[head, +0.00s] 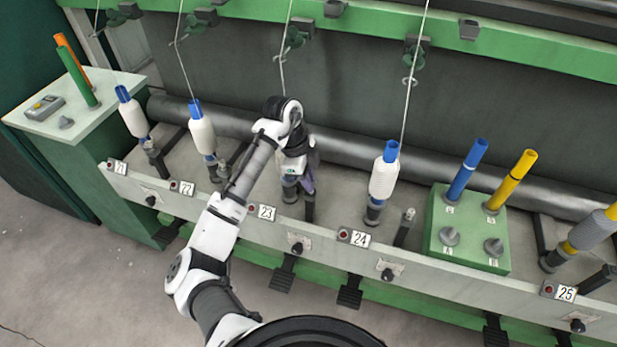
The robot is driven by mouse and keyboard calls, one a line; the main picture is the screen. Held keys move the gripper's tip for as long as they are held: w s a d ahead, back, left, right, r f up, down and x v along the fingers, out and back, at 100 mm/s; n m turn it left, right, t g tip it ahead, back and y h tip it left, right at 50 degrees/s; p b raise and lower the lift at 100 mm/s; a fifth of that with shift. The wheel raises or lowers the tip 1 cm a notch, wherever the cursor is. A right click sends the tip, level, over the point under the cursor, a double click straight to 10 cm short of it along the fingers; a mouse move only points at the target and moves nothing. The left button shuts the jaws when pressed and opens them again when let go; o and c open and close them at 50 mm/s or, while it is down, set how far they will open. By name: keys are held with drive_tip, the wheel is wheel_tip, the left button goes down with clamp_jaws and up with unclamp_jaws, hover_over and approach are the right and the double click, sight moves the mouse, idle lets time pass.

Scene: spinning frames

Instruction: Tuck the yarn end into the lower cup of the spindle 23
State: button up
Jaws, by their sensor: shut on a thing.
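Spindle 23 (290,192) stands behind the plate marked 23 (262,212). My arm and gripper hide most of it, and only its dark lower part shows. Its lower cup cannot be made out clearly. My gripper (306,186) points down right at this spindle, beside its lower part. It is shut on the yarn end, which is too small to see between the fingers. The yarn (282,78) hangs from above and passes behind my arm's wrist. I cannot tell whether the gripper touches the spindle.
White-wound spindles with blue tubes stand at 22 (202,130) and 24 (384,175). A green box (468,235) with blue and yellow tubes sits right of 24. A dark post (309,208) stands close right of spindle 23. A long grey roller (345,150) runs behind.

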drive_tip(key=shift+f, duration=0.1)
drive_tip(key=o, duration=0.8)
drive_tip(key=shift+c, duration=0.2)
drive_tip(key=s+b+v, duration=0.1)
drive_tip(key=v, duration=1.2)
drive_tip(key=shift+w+r, duration=0.45)
drive_tip(key=shift+w, duration=0.05)
drive_tip(key=shift+a, duration=0.1)
